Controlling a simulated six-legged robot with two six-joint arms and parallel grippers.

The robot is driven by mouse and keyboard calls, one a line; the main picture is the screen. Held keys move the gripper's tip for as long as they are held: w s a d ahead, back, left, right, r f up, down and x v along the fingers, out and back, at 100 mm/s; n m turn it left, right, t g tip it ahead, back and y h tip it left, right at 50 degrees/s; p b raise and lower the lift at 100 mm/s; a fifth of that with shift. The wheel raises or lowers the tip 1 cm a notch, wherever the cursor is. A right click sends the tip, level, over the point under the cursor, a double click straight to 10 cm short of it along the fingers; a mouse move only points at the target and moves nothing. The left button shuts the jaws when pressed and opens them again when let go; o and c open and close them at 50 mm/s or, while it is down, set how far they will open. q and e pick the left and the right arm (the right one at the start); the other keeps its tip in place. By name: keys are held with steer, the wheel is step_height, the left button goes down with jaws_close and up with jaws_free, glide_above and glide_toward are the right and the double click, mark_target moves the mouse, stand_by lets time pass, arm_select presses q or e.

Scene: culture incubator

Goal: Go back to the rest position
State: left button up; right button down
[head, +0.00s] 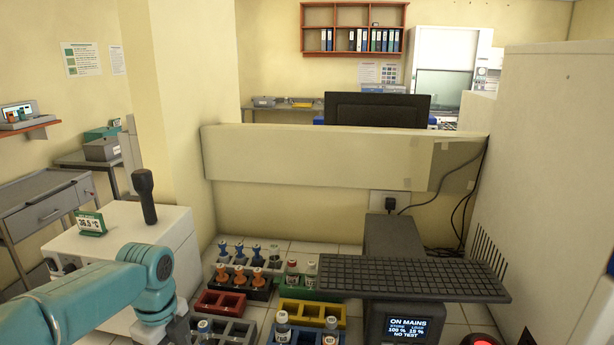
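My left arm (90,295) comes in teal from the lower left and bends down at its joint. A grey part at its end (177,328) runs into the bottom edge, beside the red rack; the fingertips are hidden, so I cannot tell whether the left gripper is open or shut. My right gripper is not in view.
A white incubator (120,228) with a 36.5 °C sign (90,222) and a black handle (145,195) stands at the left. A dark grated shelf (412,278) and a display box reading ON MAINS (407,325) are at the right. A tall cream cabinet (555,180) closes the right side.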

arm_select(q)
steer(key=s+d+f+n+h, duration=0.1)
steer(key=s+d+f+n, duration=0.2)
steer(key=f, duration=0.5)
steer(key=s+d+f+n+h, duration=0.1)
steer(key=s+d+f+n, duration=0.2)
steer(key=f, duration=0.4)
steer(key=s+d+f+n+h, duration=0.1)
steer(key=d+f+n, duration=0.35)
steer(key=f, duration=0.35)
steer(key=s+d+f+n, duration=0.1)
steer(key=s+f+n, duration=0.3)
steer(key=s+n, duration=0.2)
steer(key=s+d+f+n+h, duration=0.1)
steer(key=s+d+f+n, duration=0.1)
steer(key=s+f+n, duration=0.2)
steer(key=s+n, duration=0.3)
steer(key=s, duration=0.3)
steer(key=shift+f, duration=0.2)
steer(key=c, duration=0.5)
steer(key=shift+o, duration=0.2)
